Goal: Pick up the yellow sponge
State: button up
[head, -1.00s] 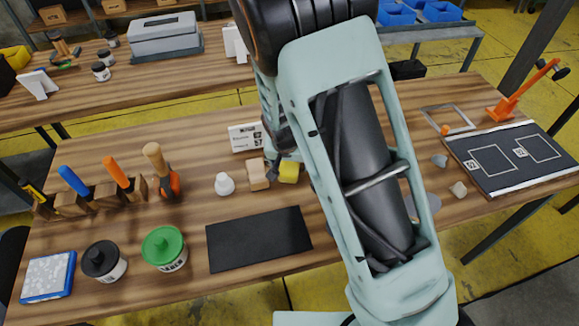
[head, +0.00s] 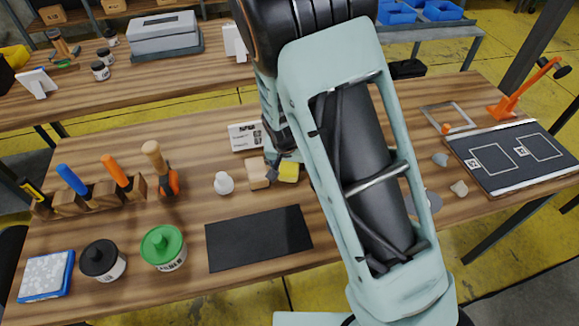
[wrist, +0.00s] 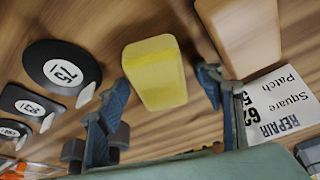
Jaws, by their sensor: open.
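The yellow sponge (wrist: 155,72) lies on the wooden workbench, near the middle of the wrist view. In the head view the yellow sponge (head: 289,171) is partly hidden by my arm. My gripper (wrist: 163,82) is open, with one finger on each side of the sponge's near part in the wrist view. Nothing is held, and I cannot tell whether either finger touches the sponge. In the head view, part of my gripper (head: 275,166) shows beside the sponge; the rest is behind my arm.
A tan block (head: 258,172) sits close beside the sponge, with a white card (head: 245,136) behind it. A white knob-shaped piece (head: 223,183) stands to the left. A black mat (head: 258,238) lies in front. Dark numbered round and square patches (wrist: 62,67) lie across from the block.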

jog(key=c, duration=1)
jog(key=shift+s, duration=0.1)
jog(key=shift+c, duration=0.2)
jog(key=shift+r+p, duration=0.4)
jog(key=shift+p, duration=0.1)
notch_tip(320, 180, up, 3)
jog(key=shift+a+f+b, duration=0.1)
jog(key=shift+b, duration=0.2)
jog(key=s+r, duration=0.2)
jog(key=s+a+r, duration=0.1)
jog(key=s+r, duration=0.1)
jog(key=r, duration=0.1)
jog(key=shift+r, duration=0.15)
jog(key=s+a+r+p, duration=0.1)
jog(key=s+r, duration=0.3)
jog(key=s, duration=0.5)
jog(key=shift+s+a+r+p, duration=0.25)
jog(key=shift+a+r+p, duration=0.1)
jog(key=shift+p, duration=0.1)
